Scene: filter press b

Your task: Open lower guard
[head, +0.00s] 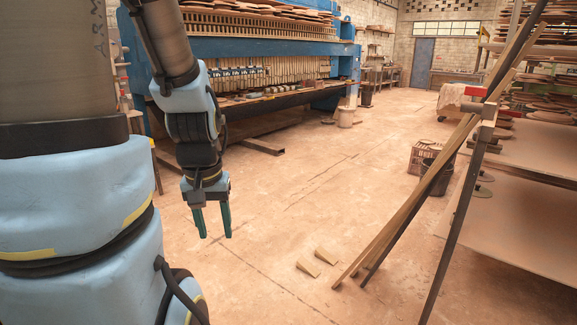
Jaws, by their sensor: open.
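The filter press (343,48), a long blue machine, stands at the back left. Its front shows a row of pale upright plates (310,71) between blue beams. Below them runs a dark ledge (300,100) with small objects on it. I cannot tell which part is the lower guard, and my arm covers the press's left part. My gripper (212,222) points down in front of the press, well short of it. Its two green fingers are apart with nothing between them, above the bare floor.
Long planks (418,200) lean on a rack at the right, with pale sheets (525,215) beside it. Two small wedges (316,262) lie on the floor. The middle floor is clear.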

